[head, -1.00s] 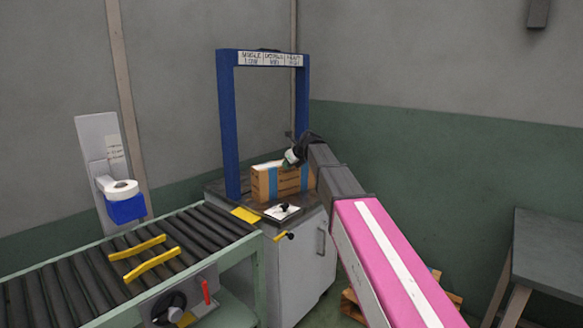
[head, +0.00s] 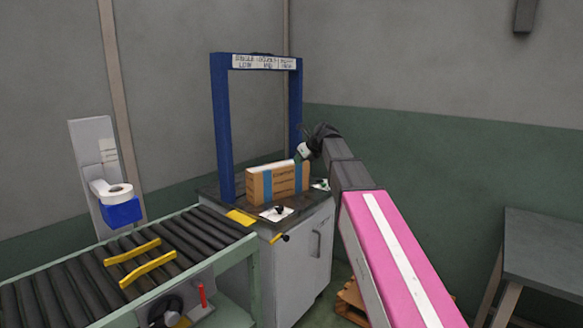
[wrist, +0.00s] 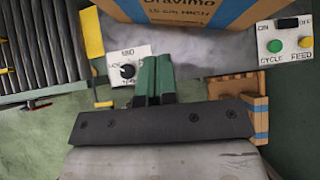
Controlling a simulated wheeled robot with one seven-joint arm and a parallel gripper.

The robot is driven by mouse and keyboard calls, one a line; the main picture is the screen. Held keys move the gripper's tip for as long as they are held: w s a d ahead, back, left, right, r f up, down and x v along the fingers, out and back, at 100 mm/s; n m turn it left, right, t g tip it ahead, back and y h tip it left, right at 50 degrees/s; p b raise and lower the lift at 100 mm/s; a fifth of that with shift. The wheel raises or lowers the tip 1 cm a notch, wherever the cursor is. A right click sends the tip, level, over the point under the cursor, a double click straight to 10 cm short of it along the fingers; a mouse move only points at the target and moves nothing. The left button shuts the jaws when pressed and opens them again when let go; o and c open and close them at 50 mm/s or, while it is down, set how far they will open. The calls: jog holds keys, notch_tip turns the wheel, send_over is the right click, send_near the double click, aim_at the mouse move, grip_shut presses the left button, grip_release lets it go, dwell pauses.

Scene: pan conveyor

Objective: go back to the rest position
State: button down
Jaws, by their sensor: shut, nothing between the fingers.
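My gripper (head: 304,153) is at the end of my arm, near the top right corner of a cardboard box on the strapping machine in the head view. In the wrist view my gripper (wrist: 153,79) shows its two green fingers closed together with nothing between them. The cardboard box (head: 268,187) with blue bands stands upright on the machine top, apart from the fingers in the wrist view, where it also shows at the top (wrist: 190,10).
The blue arch (head: 227,130) stands around the box. A dial plate (wrist: 127,66) and a button panel (wrist: 284,42) are near the fingers. A roller conveyor (head: 90,275) lies left, a grey table (head: 545,250) right. A tape dispenser (head: 121,210) stands behind the conveyor.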

jog(key=s+d+f+n+g+h, duration=0.2)
jog(key=s+d+f+n, duration=0.4)
jog(key=f, duration=0.7)
jog(key=s+d+f+n+g+h, duration=0.1)
jog(key=s+d+f+n+h, duration=0.1)
jog(key=s+d+f+n, duration=0.4)
jog(key=s+d+f+n+g+h, duration=0.2)
jog(key=s+d+f+n, duration=0.3)
jog(key=s+f+n, duration=0.8)
jog(key=s+f+h, duration=0.1)
jog(key=s+f, duration=0.4)
jog(key=f, duration=0.3)
jog(key=shift+s+d+n+g, duration=0.3)
jog(key=shift+s+d+n, duration=0.05)
jog(key=shift+d+n, duration=0.05)
jog(key=shift+f, duration=0.1)
